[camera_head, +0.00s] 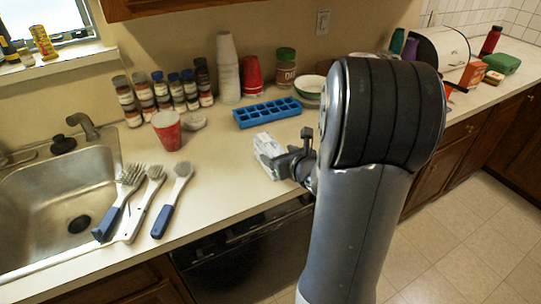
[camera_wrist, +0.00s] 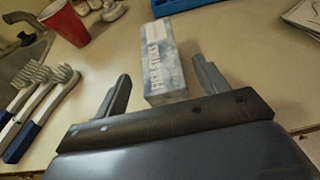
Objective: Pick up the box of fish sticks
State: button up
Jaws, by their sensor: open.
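The box of fish sticks (camera_wrist: 163,60) is a pale blue and white carton with "FISH STICKS" lettering, lying on the counter. In the head view the box (camera_head: 267,152) is near the counter's front, left of my arm. My gripper (camera_wrist: 160,82) is open, its two fingers spread to either side of the box's near end. The box's near end reaches in between or just ahead of the fingertips, with gaps visible on both sides. In the head view my gripper (camera_head: 291,158) is at the right side of the box, partly hidden by my arm.
A red cup (camera_head: 167,130) and a blue ice tray (camera_head: 267,112) stand behind the box. Several brushes (camera_head: 153,196) lie left, beside the sink (camera_head: 50,200). Spice jars (camera_head: 160,90) and stacked cups (camera_head: 228,70) line the wall.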

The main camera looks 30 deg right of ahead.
aim_at(274, 149)
jog(key=x, duration=0.2)
jog(key=p+x, duration=0.1)
jog(key=shift+w+r, duration=0.2)
jog(key=shift+w, duration=0.1)
jog(key=shift+w+f, duration=0.35)
jog(key=shift+w, duration=0.3)
jog(key=shift+c, duration=0.6)
jog(key=c, duration=1.2)
